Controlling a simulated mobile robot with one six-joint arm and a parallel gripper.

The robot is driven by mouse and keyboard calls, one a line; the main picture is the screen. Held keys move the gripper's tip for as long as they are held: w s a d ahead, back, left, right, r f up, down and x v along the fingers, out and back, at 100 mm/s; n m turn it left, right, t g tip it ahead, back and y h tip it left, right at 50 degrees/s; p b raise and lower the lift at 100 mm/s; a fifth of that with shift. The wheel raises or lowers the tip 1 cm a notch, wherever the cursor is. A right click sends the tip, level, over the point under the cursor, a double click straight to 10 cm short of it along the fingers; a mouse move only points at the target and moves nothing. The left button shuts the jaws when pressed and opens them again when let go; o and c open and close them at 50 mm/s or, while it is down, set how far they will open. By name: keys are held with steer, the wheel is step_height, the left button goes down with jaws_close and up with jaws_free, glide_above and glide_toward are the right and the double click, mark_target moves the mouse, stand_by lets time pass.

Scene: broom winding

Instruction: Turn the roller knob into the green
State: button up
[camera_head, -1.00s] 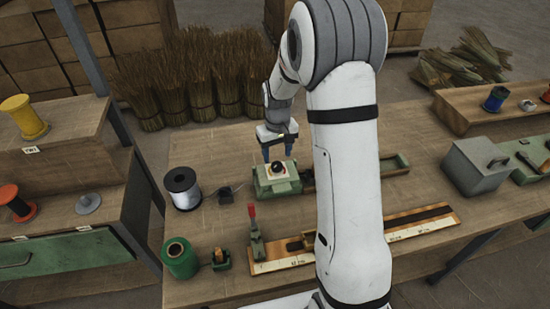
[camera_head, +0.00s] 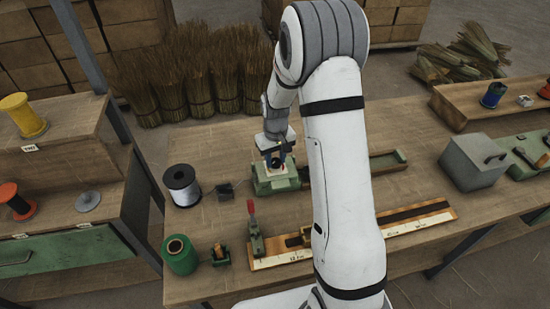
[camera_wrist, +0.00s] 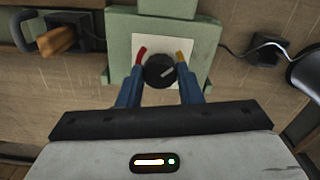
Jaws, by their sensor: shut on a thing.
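The black roller knob (camera_wrist: 158,71) sits on a white dial plate (camera_wrist: 150,45) on top of a green machine (camera_wrist: 118,30). The knob carries a pale pointer line, slanting toward the upper right in the wrist view. A red mark shows at the knob's upper left and a yellow one at its upper right; no green mark is visible. In the head view the green machine (camera_head: 265,186) stands at the back of the bench. My gripper (camera_wrist: 160,74) is lowered over the plate, its blue fingers shut on the knob from both sides. It also shows in the head view (camera_head: 274,162).
A spool of pale wire (camera_head: 183,186) stands left of the machine, with a small black block (camera_head: 225,190) between. A red-handled clamp (camera_head: 254,225) and a measuring board (camera_head: 420,218) lie in front. A grey box (camera_head: 474,165) stands to the right.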

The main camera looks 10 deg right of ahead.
steer(key=shift+c, duration=1.4)
